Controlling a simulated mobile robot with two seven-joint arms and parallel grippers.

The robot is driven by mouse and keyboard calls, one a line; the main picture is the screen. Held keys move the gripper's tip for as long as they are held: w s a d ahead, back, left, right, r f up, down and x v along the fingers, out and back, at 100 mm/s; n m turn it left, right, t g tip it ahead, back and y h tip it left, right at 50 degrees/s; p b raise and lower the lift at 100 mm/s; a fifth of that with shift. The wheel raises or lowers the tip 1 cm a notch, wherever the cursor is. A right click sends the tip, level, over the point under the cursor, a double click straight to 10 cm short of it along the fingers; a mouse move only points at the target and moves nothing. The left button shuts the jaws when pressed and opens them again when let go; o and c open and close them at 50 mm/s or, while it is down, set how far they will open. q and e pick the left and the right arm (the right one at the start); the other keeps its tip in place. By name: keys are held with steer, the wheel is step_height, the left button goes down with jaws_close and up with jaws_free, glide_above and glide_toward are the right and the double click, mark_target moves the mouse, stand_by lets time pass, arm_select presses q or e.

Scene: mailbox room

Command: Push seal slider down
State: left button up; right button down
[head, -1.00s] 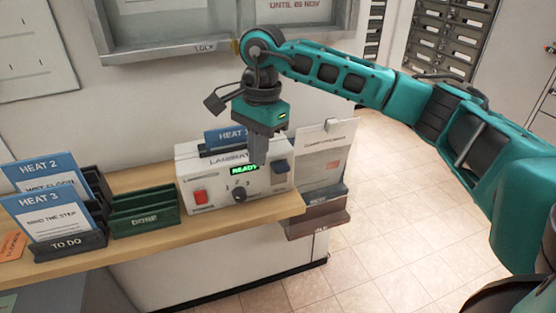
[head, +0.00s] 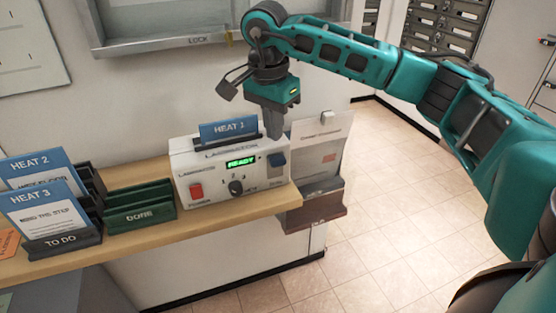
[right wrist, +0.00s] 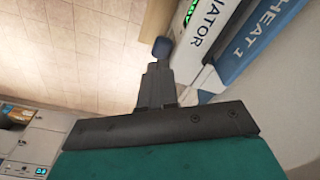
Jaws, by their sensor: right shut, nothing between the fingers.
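The white laminator (head: 215,178) stands on the wooden shelf with a green READY display (head: 241,162). Its blue seal slider (head: 277,160) sits high on the right of the front panel; it also shows in the right wrist view (right wrist: 162,47). My right gripper (head: 274,136) is shut and empty, pointing down just above the slider. In the right wrist view its fingertips (right wrist: 158,66) are close to the slider; I cannot tell whether they touch. My left gripper is not in view.
A blue HEAT 1 sheet (head: 228,130) stands in the laminator's top slot. A red power switch (head: 196,190) and a dark dial (head: 236,187) are on its front. A green DONE rack (head: 140,214) and TO DO rack (head: 65,242) stand left. A sheet holder (head: 318,150) hangs right.

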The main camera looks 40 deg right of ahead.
mark_target(275, 161)
steer(key=f+b, duration=0.2)
steer(key=f, duration=0.1)
steer(key=f+b, duration=0.1)
steer(key=f, duration=0.1)
steer(key=shift+w+d+f+b, duration=0.1)
steer(key=shift+d+f+b, duration=0.05)
steer(key=shift+d+b, duration=0.15)
step_height(275, 161, down, 6)
steer(key=b, duration=0.3)
steer(key=shift+r, duration=0.25)
steer(key=shift+a+r, duration=0.15)
steer(key=shift+r, duration=0.15)
steer(key=shift+s+a+r+p, duration=0.25)
steer(key=shift+a+p, duration=0.05)
steer(key=shift+a, duration=0.4)
steer(key=shift+s+a+r+p, duration=0.2)
steer(key=shift+s+a+p, duration=0.05)
steer(key=shift+a, duration=0.4)
